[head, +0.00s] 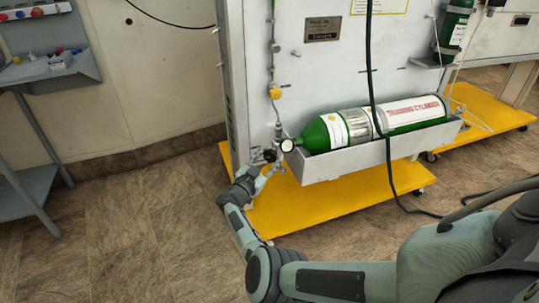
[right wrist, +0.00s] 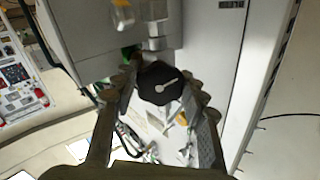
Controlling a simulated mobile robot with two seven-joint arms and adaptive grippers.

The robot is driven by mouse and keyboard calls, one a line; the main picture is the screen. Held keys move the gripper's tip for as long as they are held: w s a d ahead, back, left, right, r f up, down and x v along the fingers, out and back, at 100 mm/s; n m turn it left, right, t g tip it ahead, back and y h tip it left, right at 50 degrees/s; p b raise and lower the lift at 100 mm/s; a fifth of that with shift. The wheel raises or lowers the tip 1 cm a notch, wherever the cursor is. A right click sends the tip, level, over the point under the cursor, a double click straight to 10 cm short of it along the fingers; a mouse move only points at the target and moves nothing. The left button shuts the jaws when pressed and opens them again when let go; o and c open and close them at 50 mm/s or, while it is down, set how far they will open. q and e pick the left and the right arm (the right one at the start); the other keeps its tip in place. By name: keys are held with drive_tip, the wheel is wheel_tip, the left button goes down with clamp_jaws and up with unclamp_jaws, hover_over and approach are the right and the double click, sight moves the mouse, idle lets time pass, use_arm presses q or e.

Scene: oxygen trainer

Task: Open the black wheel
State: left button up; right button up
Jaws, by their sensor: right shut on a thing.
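The black wheel (right wrist: 157,86) is a dark knob with a pale pointer-like mark on its face. In the right wrist view it sits between the two fingers of my right gripper (right wrist: 160,93), which is shut on it. In the head view the right gripper (head: 268,166) is at the small valve on the left end of the trainer's tray, and the wheel (head: 269,156) shows as a small dark spot there. My left gripper is in neither view.
A round gauge (head: 287,145) is just right of the wheel. A green training cylinder (head: 330,131) lies in the white tray (head: 345,161). A black hose (head: 370,70) hangs in front of it. A yellow base (head: 330,209) is below. A grey side table (head: 50,75) stands left, with clear floor between.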

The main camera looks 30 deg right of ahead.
drive_tip(key=n+p, duration=0.1)
drive_tip(key=n, duration=0.4)
drive_tip(key=shift+r+n, duration=0.15)
drive_tip(key=shift+n, duration=0.15)
drive_tip(key=n, duration=0.4)
drive_tip(key=shift+d+n+p, duration=0.1)
drive_tip(key=shift+n+p, duration=0.25)
drive_tip(key=shift+n, duration=0.05)
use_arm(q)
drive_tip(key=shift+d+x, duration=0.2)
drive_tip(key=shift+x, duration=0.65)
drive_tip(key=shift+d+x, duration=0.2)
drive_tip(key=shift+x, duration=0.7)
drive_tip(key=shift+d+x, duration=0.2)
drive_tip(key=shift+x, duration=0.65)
use_arm(e)
drive_tip(key=shift+n, duration=1)
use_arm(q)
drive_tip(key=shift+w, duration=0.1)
use_arm(e)
drive_tip(key=o, duration=1.2)
drive_tip(key=shift+c, duration=0.2)
drive_tip(key=shift+s, duration=0.1)
drive_tip(key=v, duration=0.7)
drive_tip(key=shift+a, duration=0.25)
